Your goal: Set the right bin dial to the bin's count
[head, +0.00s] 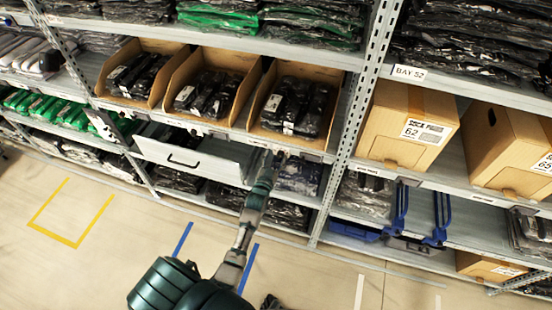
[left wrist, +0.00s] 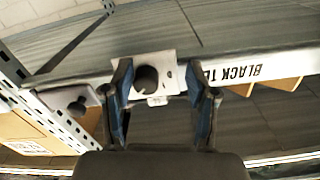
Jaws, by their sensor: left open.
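The right bin (head: 314,71) is an open cardboard bin on the shelf, holding several dark wrapped garments. My left gripper (head: 268,158) is at the shelf edge just below it. In the left wrist view, a dark round dial knob (left wrist: 146,79) stands on a light plate. The open fingers of my left gripper (left wrist: 160,100) are on either side of this knob, with the knob nearer one finger. I cannot tell whether that finger touches it. The dial's setting is not readable. My right gripper is not in view.
A second knob (left wrist: 77,106) sits on its own plate to the left in the left wrist view. Two more cardboard bins stand left of the right bin. An open drawer (head: 190,158) juts out left of my arm. Cardboard boxes (head: 408,125) stand beyond the upright.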

